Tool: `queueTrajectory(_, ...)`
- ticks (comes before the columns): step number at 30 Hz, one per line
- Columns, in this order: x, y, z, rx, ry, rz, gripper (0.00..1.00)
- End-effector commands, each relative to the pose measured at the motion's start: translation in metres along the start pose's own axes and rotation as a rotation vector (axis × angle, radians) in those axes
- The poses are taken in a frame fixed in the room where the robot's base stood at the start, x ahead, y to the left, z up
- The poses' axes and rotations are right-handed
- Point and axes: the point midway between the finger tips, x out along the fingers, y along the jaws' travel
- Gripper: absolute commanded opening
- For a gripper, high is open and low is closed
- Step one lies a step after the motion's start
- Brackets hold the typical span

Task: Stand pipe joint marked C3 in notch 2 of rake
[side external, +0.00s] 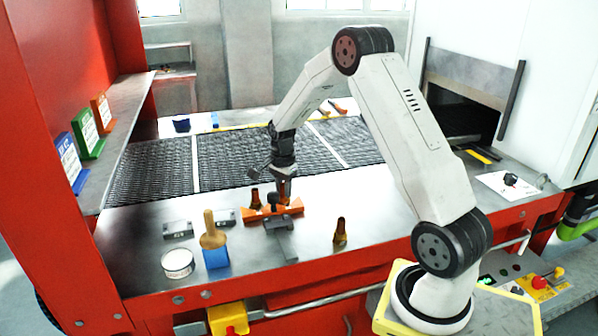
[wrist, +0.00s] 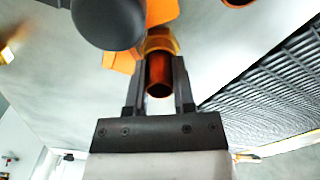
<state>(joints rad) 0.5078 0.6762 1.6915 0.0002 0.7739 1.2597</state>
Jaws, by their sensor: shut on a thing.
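The rake (side external: 294,208) is an orange bar with a dark knob and a grey handle on the metal ledge before the mesh belt; part of it shows in the wrist view (wrist: 160,10). My gripper (side external: 284,180) points down at the rake's right part, shut on a copper-brown pipe joint (wrist: 158,75) with a brass collar. The held joint is at the rake; I cannot tell whether it is seated in a notch. A second pipe joint (side external: 255,199) stands at the rake's left part. A third pipe joint (side external: 340,231) stands on the ledge to the right. No C3 mark is legible.
A blue brush (side external: 216,257) with a wooden handle, a round white tin (side external: 178,263) and small grey blocks (side external: 178,230) are left of the rake. The mesh belt (side external: 240,160) lies behind.

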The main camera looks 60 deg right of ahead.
Motion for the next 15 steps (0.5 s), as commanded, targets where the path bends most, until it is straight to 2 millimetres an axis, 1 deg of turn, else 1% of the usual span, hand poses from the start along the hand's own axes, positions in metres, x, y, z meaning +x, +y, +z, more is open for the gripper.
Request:
queueTrajectory(4,0.0027,-0.0001,0.0000,0.000,0.000,0.000,0.00)
queueTrajectory(5,0.0030,0.0001,0.0000,0.000,0.000,0.001,0.38)
queueTrajectory(6,0.0029,0.0001,0.0000,0.000,0.000,0.001,0.50)
queueTrajectory(7,0.0028,0.0001,0.0000,0.000,0.000,0.001,0.60)
queueTrajectory(8,0.0028,0.0001,0.0000,0.000,0.000,0.001,0.67)
queueTrajectory(15,0.0027,0.0001,0.0000,0.000,0.000,0.000,0.67)
